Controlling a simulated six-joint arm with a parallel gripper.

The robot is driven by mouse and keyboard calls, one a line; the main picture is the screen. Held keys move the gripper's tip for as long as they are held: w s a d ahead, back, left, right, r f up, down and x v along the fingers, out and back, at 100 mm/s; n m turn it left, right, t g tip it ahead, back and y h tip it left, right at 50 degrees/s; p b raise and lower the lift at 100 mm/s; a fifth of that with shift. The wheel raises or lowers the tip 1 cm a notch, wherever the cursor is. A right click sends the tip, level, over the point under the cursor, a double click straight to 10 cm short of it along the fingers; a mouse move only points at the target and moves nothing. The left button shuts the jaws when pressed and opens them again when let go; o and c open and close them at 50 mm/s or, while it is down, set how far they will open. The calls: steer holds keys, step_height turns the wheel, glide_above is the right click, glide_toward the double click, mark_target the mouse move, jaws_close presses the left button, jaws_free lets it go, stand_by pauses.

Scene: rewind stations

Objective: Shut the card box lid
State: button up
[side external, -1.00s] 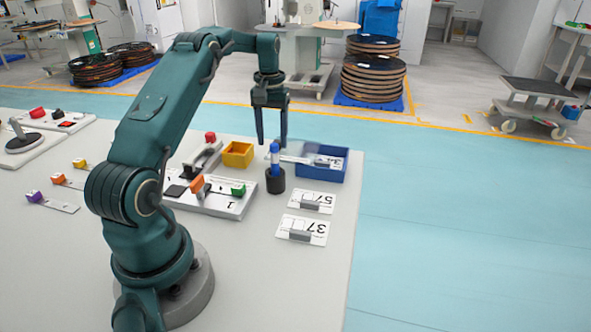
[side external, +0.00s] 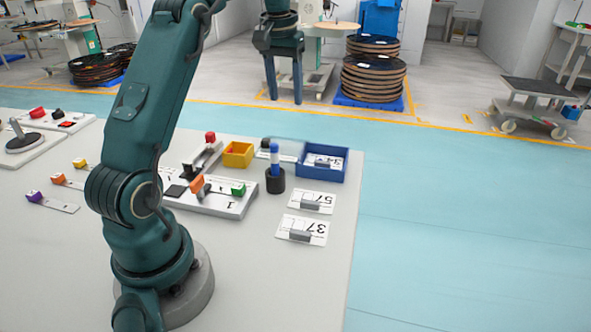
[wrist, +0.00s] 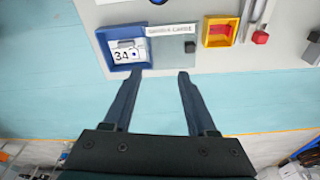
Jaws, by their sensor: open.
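The card box is a blue open tray (side external: 340,172) near the table's far right corner, and it shows in the wrist view (wrist: 101,44). A white card marked 34 (side external: 322,162) lies inside it; the card also shows in the wrist view (wrist: 120,54). The clear lid (side external: 288,149) is open, folded out beside the box on the yellow tray's side. In the wrist view the lid (wrist: 168,52) carries a dark knob (wrist: 190,47) at its outer edge. My gripper (side external: 284,101) is open and empty, raised above and beyond the box, apart from the lid. Its fingers (wrist: 160,73) show in the wrist view.
A yellow tray (side external: 238,154) stands left of the lid. A black holder (side external: 275,184) with a blue marker (side external: 274,155) stands in front of the lid. Two cards on stands (side external: 311,202) (side external: 302,230) lie nearer.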

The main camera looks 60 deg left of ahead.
steer(key=s+d+r+m+t, duration=0.25)
steer(key=d+r, duration=0.35)
steer(key=d, duration=0.5)
steer(key=s+d+m+t, duration=0.1)
steer(key=s+d+m, duration=0.2)
steer(key=s+d, duration=0.4)
steer(key=shift+s+d, duration=0.3)
steer(key=shift+d, duration=0.7)
